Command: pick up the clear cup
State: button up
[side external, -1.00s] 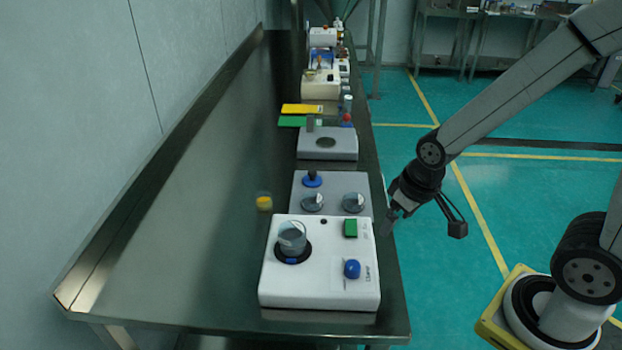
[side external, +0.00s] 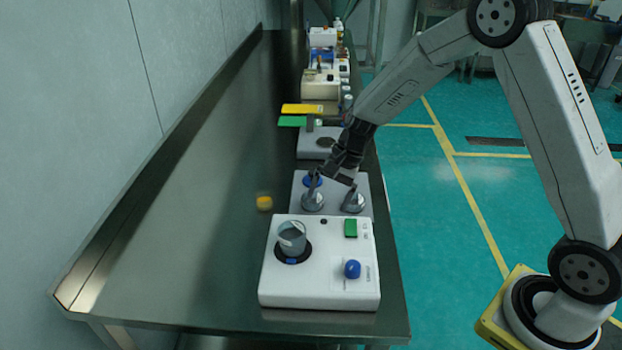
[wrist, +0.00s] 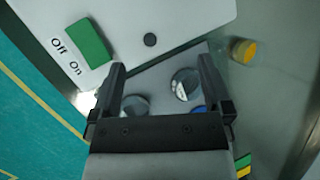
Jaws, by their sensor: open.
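A small clear cup with yellow contents (side external: 264,203) stands on the metal bench, left of the grey device. It also shows in the wrist view (wrist: 243,50), at upper right, outside my jaws. My gripper (side external: 333,186) is open and empty, pointing down over the grey device, to the right of the cup and apart from it. In the wrist view my two fingertips (wrist: 162,68) are spread, with nothing held between them.
The grey device (side external: 334,181) carries two round metal pieces and a blue knob, partly hidden by my gripper. In front stands a white machine (side external: 318,287) with a grey cylinder (side external: 292,239), green switch and blue knob. The bench left of the cup is clear.

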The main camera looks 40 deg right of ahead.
aim_at(257, 202)
jog(key=w+f+m+t+y, duration=0.1)
jog(key=w+m+y, duration=0.1)
jog(key=w+m, duration=0.1)
jog(key=w+f+m+y, duration=0.2)
jog(key=w+m, duration=0.1)
jog(key=w, duration=0.3)
jog(key=w+f+m+t+y, duration=0.1)
jog(key=w+f+m+y, duration=0.1)
jog(key=w+y, duration=0.1)
jog(key=shift+w+d+f+m+t, duration=0.1)
jog(key=shift+w+d+m+t, duration=0.1)
jog(key=shift+w, duration=0.25)
jog(key=shift+w+d+m+t, duration=0.1)
jog(key=shift+w+d+m, duration=0.1)
jog(key=shift+w, duration=0.25)
jog(key=shift+w+d+f+m+t+y, duration=0.1)
jog(key=shift+w+d+m+t+y, duration=0.15)
jog(key=shift+w+m+t+y, duration=0.3)
jog(key=shift+w, duration=0.15)
jog(key=shift+x, duration=1.3)
jog(key=shift+a+f, duration=0.1)
jog(key=shift+x, duration=2.5)
jog(key=shift+c, duration=0.2)
